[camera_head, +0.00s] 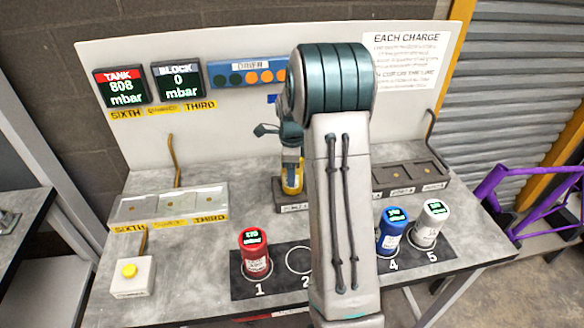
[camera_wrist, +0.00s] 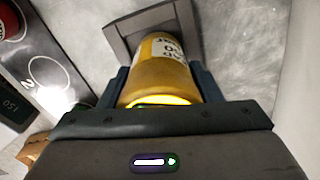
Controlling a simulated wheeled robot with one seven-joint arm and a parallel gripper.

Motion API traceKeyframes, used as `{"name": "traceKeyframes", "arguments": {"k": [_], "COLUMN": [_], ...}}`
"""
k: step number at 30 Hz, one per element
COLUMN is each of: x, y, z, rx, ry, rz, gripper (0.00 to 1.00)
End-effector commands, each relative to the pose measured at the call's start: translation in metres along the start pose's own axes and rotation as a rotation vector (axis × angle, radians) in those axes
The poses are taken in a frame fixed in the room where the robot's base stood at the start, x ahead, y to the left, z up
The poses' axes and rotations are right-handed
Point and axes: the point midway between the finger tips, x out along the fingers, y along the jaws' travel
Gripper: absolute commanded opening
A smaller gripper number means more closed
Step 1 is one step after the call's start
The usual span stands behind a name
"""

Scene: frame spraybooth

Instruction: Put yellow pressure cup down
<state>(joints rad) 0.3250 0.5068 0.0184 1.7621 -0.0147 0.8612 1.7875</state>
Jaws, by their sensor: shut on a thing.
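The yellow pressure cup (camera_head: 291,180) is upright at the grey square holder (camera_head: 290,208) in the middle of the bench, partly behind my arm. My gripper (camera_head: 290,160) is shut on it. In the wrist view, the yellow cup (camera_wrist: 160,70) sits between my two fingers (camera_wrist: 162,88), its far end at the holder's frame (camera_wrist: 120,28). I cannot tell whether it is fully seated. The numbered mat (camera_head: 238,288) holds a red cup (camera_head: 255,256) at 1, a blue cup (camera_head: 391,232) at 4 and a white cup (camera_head: 430,226) at 5. Ring 2 is empty; spot 3 is hidden.
Displays read TANK 808 mbar (camera_head: 122,87) and BLOCK 0 mbar (camera_head: 179,82). A light three-part block (camera_head: 168,206) and a yellow button box (camera_head: 131,278) stand at left. A dark block (camera_head: 408,176) stands at right. The back panel (camera_head: 226,122) limits room behind.

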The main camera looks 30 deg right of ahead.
Motion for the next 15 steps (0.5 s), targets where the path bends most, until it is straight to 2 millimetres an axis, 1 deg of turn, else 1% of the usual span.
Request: {"name": "traceKeyframes", "arguments": {"k": [6, 10, 11, 12, 13, 15], "x": [-0.0008, 0.0028, 0.0038, 0.0029, 0.0028, 0.0028], "y": [-0.0006, -0.0006, 0.0000, -0.0001, 0.0000, 0.0000], "z": [0.0002, 0.0001, -0.0001, -0.0002, -0.0002, -0.0002], "rx": [0.000, -0.001, 0.000, 0.000, 0.000, 0.000], "ry": [-0.001, 0.000, 0.000, 0.000, 0.000, 0.000], "rz": [-0.004, -0.003, -0.001, -0.001, -0.001, -0.001], "gripper": [0.06, 0.06, 0.61, 0.72, 0.80, 0.80]}}
